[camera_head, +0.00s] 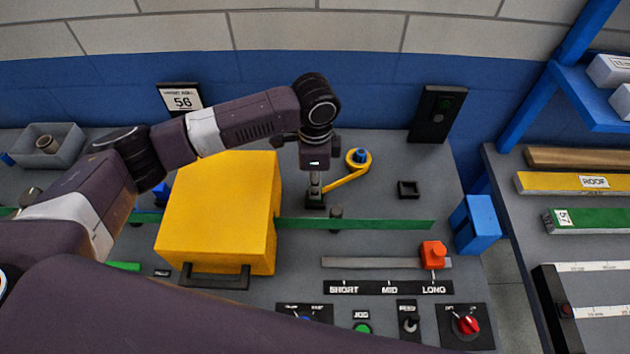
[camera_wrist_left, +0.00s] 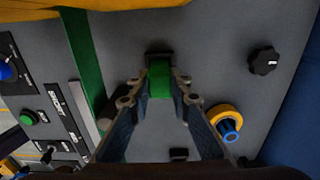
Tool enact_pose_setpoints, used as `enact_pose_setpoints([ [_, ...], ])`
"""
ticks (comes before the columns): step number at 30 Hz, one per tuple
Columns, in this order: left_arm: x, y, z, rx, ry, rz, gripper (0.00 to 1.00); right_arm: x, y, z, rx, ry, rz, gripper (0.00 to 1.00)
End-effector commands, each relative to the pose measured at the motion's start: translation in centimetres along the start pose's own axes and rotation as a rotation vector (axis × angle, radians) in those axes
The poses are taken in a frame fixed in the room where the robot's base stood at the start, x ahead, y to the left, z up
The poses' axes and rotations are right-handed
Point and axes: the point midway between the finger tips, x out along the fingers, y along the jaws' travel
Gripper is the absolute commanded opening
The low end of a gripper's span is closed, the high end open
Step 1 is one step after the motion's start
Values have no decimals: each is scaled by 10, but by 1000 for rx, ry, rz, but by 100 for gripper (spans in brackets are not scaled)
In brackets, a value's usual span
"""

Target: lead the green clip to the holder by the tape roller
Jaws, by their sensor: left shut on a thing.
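My left gripper (camera_head: 315,186) points straight down over the panel, right of the big yellow box. It is shut on the green clip, which shows between the fingertips in the left wrist view (camera_wrist_left: 160,82). A small black holder (camera_head: 316,203) lies right below the fingertips. In the left wrist view the black holder (camera_wrist_left: 159,54) is at the clip's far end; I cannot tell if the clip touches it. The tape roller (camera_head: 358,158), yellow with a blue core, stands to the right and behind; it also shows in the left wrist view (camera_wrist_left: 228,125). My right gripper is not in view.
The yellow box (camera_head: 220,212) stands close left of the gripper. A green strip (camera_head: 385,224) runs across in front, by a dark post (camera_head: 336,214). A black square socket (camera_head: 408,189) lies right. An orange slider (camera_head: 433,255) and switches are at the front.

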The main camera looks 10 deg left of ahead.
Motion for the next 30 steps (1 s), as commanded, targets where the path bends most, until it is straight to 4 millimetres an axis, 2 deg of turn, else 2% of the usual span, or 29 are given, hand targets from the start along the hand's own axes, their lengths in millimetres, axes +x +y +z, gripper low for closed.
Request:
enact_pose_setpoints([
  [10, 1, 0, 0, 0, 0, 0, 0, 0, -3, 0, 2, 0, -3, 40],
  [21, 16, 0, 0, 0, 0, 0, 0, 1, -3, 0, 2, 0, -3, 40],
  [28, 16, 0, 0, 1, 0, -1, 0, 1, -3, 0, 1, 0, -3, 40],
  [29, 16, 0, 0, 0, 0, -1, 20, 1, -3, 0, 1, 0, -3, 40],
  [30, 16, 0, 0, 0, 0, -1, 25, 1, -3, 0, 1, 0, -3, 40],
])
